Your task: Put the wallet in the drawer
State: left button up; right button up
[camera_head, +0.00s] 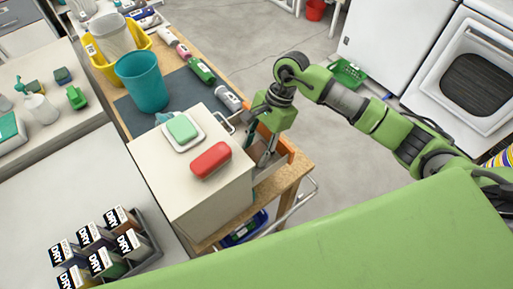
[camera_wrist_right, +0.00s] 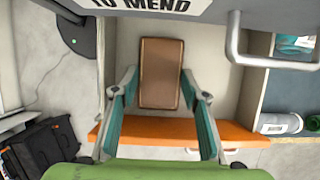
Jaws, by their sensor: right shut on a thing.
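The wallet (camera_wrist_right: 161,72) is a brown rectangle, seen in the right wrist view between the fingertips of my right gripper (camera_wrist_right: 160,85). The gripper is shut on it. In the head view, my right gripper (camera_head: 268,158) points down at the right side of the cream cabinet (camera_head: 205,205), and the wallet is hidden. In the wrist view, a cream surface (camera_wrist_right: 215,100) lies behind the wallet, with an orange strip (camera_wrist_right: 160,130) below. A grey panel (camera_wrist_right: 230,15) labelled "TO MEND" runs along the top. I cannot tell whether the wallet touches the drawer. My left gripper is not in view.
A red case (camera_head: 211,160) and a green soap on a white dish (camera_head: 182,129) stand on the cabinet top. A teal cup (camera_head: 142,80) stands behind. A metal handle (camera_wrist_right: 235,45) juts out near the gripper. Open floor (camera_head: 255,40) lies beyond the wooden table.

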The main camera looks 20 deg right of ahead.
jog(key=shift+s+b, duration=0.2)
jog(key=shift+b, duration=0.1)
jog(key=o, duration=1.1)
jog(key=shift+a, duration=0.1)
jog(key=shift+o, duration=0.2)
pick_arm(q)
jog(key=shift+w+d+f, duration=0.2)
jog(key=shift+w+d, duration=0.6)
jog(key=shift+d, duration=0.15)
pick_arm(e)
jog(key=shift+w, duration=0.1)
